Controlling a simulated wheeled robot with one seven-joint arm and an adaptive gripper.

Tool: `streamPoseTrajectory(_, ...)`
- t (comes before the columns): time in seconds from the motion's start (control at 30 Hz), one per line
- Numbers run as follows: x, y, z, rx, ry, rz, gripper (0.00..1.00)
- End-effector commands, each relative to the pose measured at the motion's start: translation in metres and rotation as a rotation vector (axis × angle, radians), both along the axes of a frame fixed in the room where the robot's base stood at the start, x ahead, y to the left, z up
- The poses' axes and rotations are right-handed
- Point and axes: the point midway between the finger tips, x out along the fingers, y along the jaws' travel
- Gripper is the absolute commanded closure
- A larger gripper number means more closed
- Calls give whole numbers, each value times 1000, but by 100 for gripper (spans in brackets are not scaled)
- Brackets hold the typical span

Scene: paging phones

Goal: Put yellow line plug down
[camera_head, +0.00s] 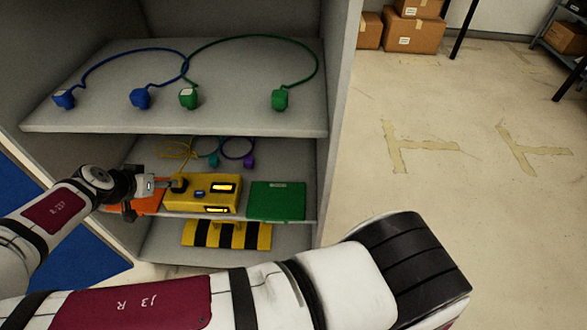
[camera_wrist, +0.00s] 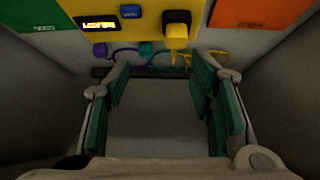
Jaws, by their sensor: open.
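The yellow line plug (camera_wrist: 176,36) shows in the wrist view against a black socket (camera_wrist: 177,17) on the yellow phone (camera_wrist: 150,30). It looks seated there, but I cannot tell how deep. A yellow cable (camera_wrist: 190,58) runs near it, and the cable also loops at the back of the middle shelf in the head view (camera_head: 177,150). The yellow phone (camera_head: 203,192) lies on that shelf with lit displays. My gripper (camera_wrist: 160,78) is open and empty, its fingers apart and short of the plug. In the head view my gripper (camera_head: 158,184) is at the phone's left end.
A green box (camera_head: 277,201) and an orange box (camera_head: 148,203) flank the phone. Teal (camera_head: 213,160) and purple (camera_head: 249,161) plugs lie behind. Blue (camera_head: 140,98) and green (camera_head: 280,100) plugs sit on the upper shelf (camera_head: 230,120), close above. A striped yellow-black piece (camera_head: 226,235) is below.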

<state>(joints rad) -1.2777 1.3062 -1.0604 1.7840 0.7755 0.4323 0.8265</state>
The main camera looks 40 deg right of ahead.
Motion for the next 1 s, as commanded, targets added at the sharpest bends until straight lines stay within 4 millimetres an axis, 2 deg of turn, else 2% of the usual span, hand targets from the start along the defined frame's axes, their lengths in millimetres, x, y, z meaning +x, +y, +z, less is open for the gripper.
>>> streamPoseTrajectory(0.13,-27,-29,15,107,152,-76,50)
streamPoseTrajectory(0.37,-78,-51,53,298,379,-87,50)
streamPoseTrajectory(0.57,-121,-60,105,461,514,-8,50)
streamPoseTrajectory(0.7,-152,-67,148,554,567,87,50)
streamPoseTrajectory(1.0,-228,-95,238,641,587,350,50)
